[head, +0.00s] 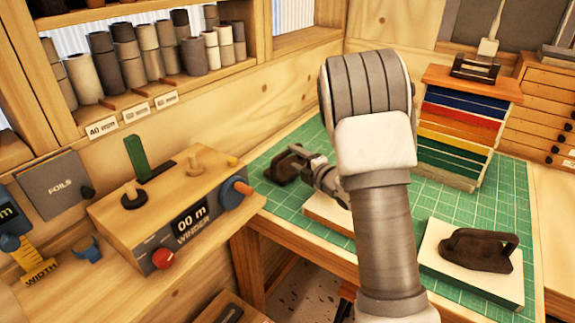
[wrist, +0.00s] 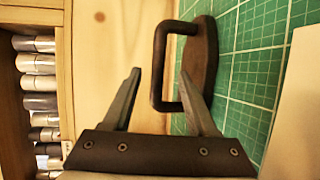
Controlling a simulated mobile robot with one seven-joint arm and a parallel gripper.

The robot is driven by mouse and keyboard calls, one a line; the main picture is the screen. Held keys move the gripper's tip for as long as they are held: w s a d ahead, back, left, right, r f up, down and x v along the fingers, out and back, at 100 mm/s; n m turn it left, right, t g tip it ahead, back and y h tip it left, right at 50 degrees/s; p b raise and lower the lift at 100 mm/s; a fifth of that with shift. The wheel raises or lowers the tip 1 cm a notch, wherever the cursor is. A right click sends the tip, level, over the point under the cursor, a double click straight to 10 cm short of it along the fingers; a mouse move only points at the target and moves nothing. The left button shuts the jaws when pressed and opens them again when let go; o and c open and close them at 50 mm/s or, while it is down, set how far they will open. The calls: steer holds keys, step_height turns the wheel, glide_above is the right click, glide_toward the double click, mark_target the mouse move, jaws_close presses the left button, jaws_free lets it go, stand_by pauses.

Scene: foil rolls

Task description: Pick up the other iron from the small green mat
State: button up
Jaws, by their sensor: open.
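A dark iron (head: 283,168) with a loop handle rests on the green gridded mat (head: 262,196) at its left end, near the wooden wall. My gripper (head: 300,155) is open beside it. In the wrist view the same iron (wrist: 205,55) lies ahead, and the outer bar of its handle shows between the two spread fingertips of my gripper (wrist: 160,75). The right finger overlaps the handle opening in the picture; I cannot tell whether it touches. A second dark iron (head: 478,250) sits on a white board (head: 445,268) at the right of the mat.
Another white board (head: 325,212) is partly hidden behind my arm. A stack of coloured drawers or slabs (head: 458,130) stands at the mat's back. A wooden winder box (head: 170,215) is on the left bench. Shelves of foil rolls (head: 135,60) line the back left.

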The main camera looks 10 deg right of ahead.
mark_target(289, 152)
steer(key=x, duration=0.5)
steer(key=shift+a+r+p, duration=0.1)
steer(key=shift+r+p, duration=0.05)
steer(key=shift+p, duration=0.15)
jaws_close()
stand_by(1.0)
steer(key=shift+r, duration=0.3)
